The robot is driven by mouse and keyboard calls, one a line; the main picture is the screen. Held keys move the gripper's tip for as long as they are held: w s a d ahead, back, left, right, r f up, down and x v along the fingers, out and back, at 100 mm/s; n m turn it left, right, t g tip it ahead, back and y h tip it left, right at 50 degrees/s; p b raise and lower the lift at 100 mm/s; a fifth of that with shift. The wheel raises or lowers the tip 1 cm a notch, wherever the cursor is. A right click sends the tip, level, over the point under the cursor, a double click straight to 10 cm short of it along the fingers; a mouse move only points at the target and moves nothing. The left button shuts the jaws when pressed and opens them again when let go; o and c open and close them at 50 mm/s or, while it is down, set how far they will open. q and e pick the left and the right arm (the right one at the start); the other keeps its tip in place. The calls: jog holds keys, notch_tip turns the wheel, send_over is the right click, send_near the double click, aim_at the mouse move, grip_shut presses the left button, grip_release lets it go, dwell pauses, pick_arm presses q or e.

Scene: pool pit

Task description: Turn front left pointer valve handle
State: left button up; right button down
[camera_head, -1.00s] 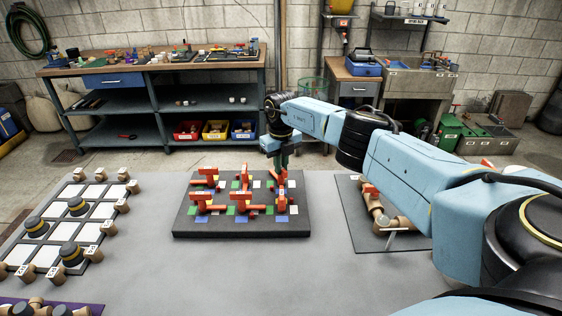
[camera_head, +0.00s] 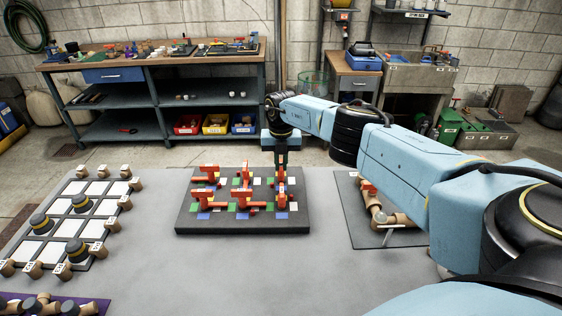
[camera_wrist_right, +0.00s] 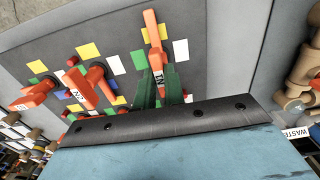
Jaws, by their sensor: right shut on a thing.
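A dark valve board (camera_head: 188,222) lies on the grey table, with two rows of red pointer valve handles among coloured squares. The front left handle (camera_head: 208,197) stands free of any gripper. My right gripper (camera_head: 281,171) reaches down over the right column of the board. In the right wrist view its green fingers (camera_wrist_right: 160,84) are shut on a red handle (camera_wrist_right: 153,32) with a white label. Its arm and fingers partly hide that column in the head view, so which of its handles is held is hard to tell. My left gripper is not in view.
A board with white squares and dark knobs (camera_head: 78,222) lies on the left. A dark mat with brown pipe fittings (camera_head: 395,238) lies on the right, partly behind my right arm. The grey table (camera_head: 230,275) is clear in front of the valve board.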

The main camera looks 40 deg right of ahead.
aim_at(281, 164)
dwell(0.3)
jog(key=c, duration=1.5)
grip_release()
jog(key=shift+r, duration=0.15)
notch_tip(281, 164, up, 13)
jog(key=shift+r+p, duration=0.1)
jog(key=shift+p, duration=0.55)
